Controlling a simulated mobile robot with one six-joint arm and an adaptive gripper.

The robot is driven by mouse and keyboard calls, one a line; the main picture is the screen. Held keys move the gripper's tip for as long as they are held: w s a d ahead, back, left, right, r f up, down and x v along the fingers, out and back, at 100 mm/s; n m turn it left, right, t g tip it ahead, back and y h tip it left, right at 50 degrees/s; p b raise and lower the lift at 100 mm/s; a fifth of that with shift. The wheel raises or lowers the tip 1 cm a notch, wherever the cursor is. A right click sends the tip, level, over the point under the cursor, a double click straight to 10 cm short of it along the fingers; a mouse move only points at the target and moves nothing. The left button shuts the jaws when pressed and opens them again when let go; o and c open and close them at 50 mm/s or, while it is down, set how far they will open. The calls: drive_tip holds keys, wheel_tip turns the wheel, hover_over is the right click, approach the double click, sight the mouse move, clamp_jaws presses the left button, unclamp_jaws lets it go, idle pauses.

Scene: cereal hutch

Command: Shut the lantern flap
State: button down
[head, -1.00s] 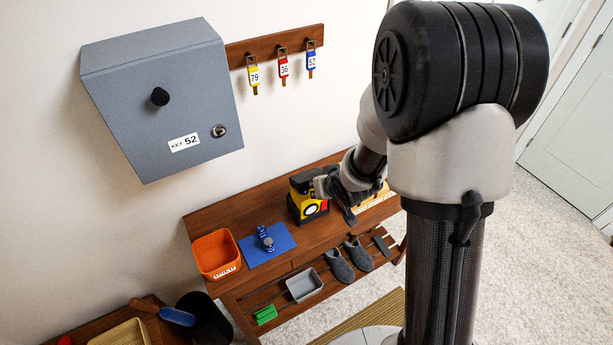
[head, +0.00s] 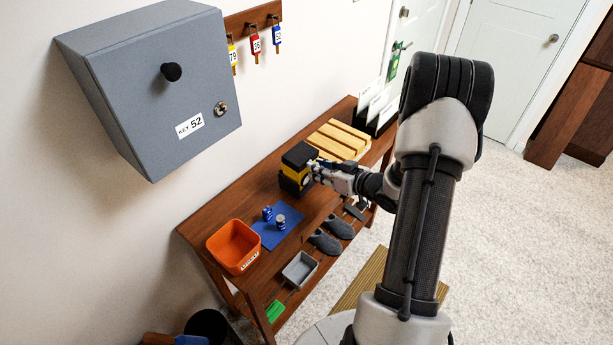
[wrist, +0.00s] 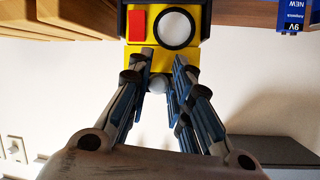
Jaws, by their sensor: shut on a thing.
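The lantern (head: 297,170) is a yellow and black box on the wooden bench, with its front toward my arm. In the wrist view its yellow face shows a red patch and a white round lens (wrist: 174,30). A yellow panel, seemingly the lantern flap (wrist: 147,58), shows beside the lens at my fingertips. My gripper (head: 318,172) is at the lantern's front. In the wrist view my gripper (wrist: 162,70) is shut on the flap, with a pale rounded part between the fingers. The fingers partly cover the flap, so its exact angle is unclear.
Blue batteries (head: 281,222) stand on a blue mat (head: 288,234) left of the lantern, beside an orange bin (head: 234,246). Yellow slatted blocks (head: 335,139) lie behind it. A grey key cabinet (head: 150,85) hangs above. Slippers (head: 325,241) and a grey tray (head: 300,269) are on the lower shelf.

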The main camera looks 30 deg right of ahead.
drive_tip(key=shift+s+f, duration=0.15)
drive_tip(key=shift+f, duration=0.25)
drive_tip(key=c, duration=1.9)
unclamp_jaws()
drive_tip(key=shift+o, duration=1.2)
drive_tip(key=shift+w, duration=0.2)
drive_tip(key=shift+o, duration=1)
drive_tip(key=shift+r, duration=0.1)
drive_tip(key=v, duration=1.2)
